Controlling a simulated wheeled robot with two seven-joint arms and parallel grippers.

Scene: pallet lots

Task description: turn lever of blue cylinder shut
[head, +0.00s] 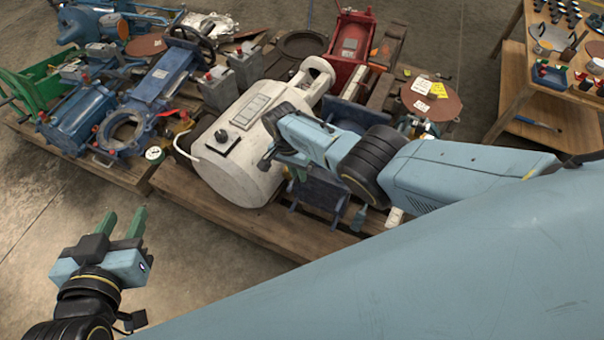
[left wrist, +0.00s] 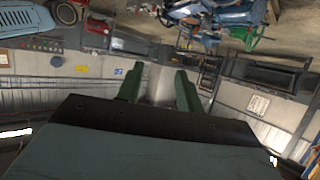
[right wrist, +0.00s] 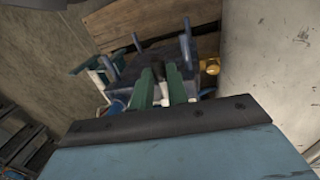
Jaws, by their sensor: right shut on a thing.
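My right gripper (right wrist: 165,84) reaches down beside the white tank; its green fingers are close together on a dark, narrow piece (right wrist: 158,70), perhaps the lever. In the head view my right arm hides the fingertips and this piece. Below them is a dark blue frame (right wrist: 190,46) with upright posts, which also shows in the head view (head: 318,208). A rounded blue part (right wrist: 117,105), perhaps the blue cylinder, shows left of the fingers, mostly hidden. My left gripper (head: 124,222) is open and empty over the floor; its parted fingers also show in the left wrist view (left wrist: 158,85).
The white tank (head: 238,150) stands close to the right gripper. A wooden table (head: 515,75) stands at right. Floor at lower left is clear.

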